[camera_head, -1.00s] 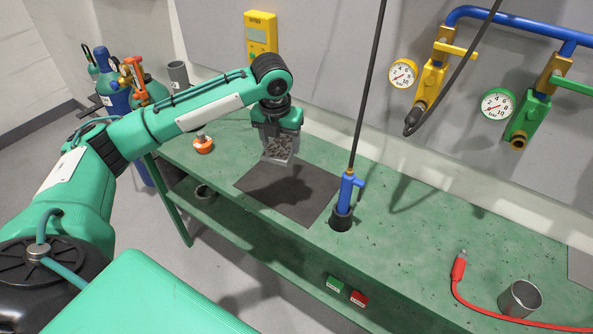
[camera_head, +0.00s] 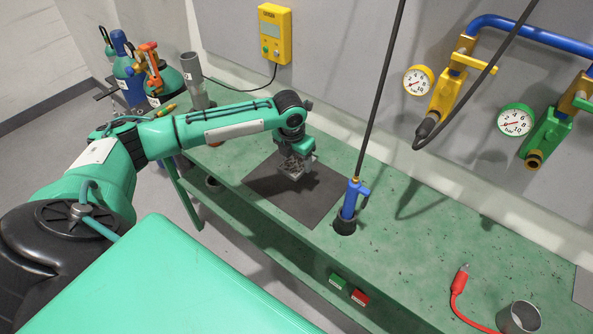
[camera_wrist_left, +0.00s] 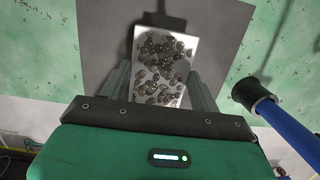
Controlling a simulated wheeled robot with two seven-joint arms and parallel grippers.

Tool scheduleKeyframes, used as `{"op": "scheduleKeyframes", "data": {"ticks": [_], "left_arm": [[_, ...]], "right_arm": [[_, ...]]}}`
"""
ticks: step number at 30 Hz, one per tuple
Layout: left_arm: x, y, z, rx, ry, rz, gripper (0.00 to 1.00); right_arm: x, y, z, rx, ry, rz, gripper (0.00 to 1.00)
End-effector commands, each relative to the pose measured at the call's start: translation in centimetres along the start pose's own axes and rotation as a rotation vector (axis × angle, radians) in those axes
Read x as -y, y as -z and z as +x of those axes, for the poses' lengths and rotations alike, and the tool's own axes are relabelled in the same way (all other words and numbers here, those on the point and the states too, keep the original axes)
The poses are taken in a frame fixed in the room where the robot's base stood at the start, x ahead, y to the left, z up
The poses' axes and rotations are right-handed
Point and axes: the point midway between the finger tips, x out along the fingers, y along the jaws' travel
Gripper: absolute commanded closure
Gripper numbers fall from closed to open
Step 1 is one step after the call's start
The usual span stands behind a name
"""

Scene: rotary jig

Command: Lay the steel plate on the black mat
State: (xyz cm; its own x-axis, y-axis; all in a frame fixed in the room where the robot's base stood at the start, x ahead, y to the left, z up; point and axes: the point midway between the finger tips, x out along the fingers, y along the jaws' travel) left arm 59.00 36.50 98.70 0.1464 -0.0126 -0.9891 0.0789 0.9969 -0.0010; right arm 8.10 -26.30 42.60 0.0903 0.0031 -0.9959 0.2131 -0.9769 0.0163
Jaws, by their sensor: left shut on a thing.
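The steel plate (camera_wrist_left: 161,68) is a bright metal rectangle covered with dark brown spots. My left gripper (camera_wrist_left: 163,88) is shut on it, with a finger at each side of the plate in the left wrist view. In the head view, the plate (camera_head: 295,168) is small and partly hidden under the left gripper (camera_head: 298,158). The black mat (camera_head: 310,208) lies flat on the green bench, and the plate is over its upper part. A shadow shows on the mat; I cannot tell whether the plate touches it. The right gripper is out of view.
A blue torch (camera_head: 350,200) stands in a black holder close to the mat's right edge. A hose rises from it. A red-handled tool (camera_head: 460,280) and a metal cup (camera_head: 519,318) are at the lower right. Green (camera_head: 337,281) and red (camera_head: 360,297) buttons sit on the bench front.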

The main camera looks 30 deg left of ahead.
Motion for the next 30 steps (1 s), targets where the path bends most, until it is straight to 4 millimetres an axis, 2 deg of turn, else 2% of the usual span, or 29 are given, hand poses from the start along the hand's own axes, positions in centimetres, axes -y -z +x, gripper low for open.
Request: {"op": "scheduleKeyframes", "data": {"ticks": [4,11,18,29,30], "left_arm": [[0.0,0.2,1.8,0.001,0.0,-0.001,0.8],[0.0,0.4,3.2,0.001,0.0,0.0,0.8],[0.0,0.9,6.3,0.002,0.0,-0.001,0.8],[0.0,0.9,6.9,0.003,0.0,0.0,0.8],[0.0,1.0,7.0,0.001,-0.001,0.0,0.31]], "right_arm": [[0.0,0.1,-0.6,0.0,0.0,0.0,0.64],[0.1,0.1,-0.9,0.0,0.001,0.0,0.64],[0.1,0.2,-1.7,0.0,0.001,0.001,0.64],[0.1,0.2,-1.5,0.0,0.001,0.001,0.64],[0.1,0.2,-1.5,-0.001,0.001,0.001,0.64]]}}
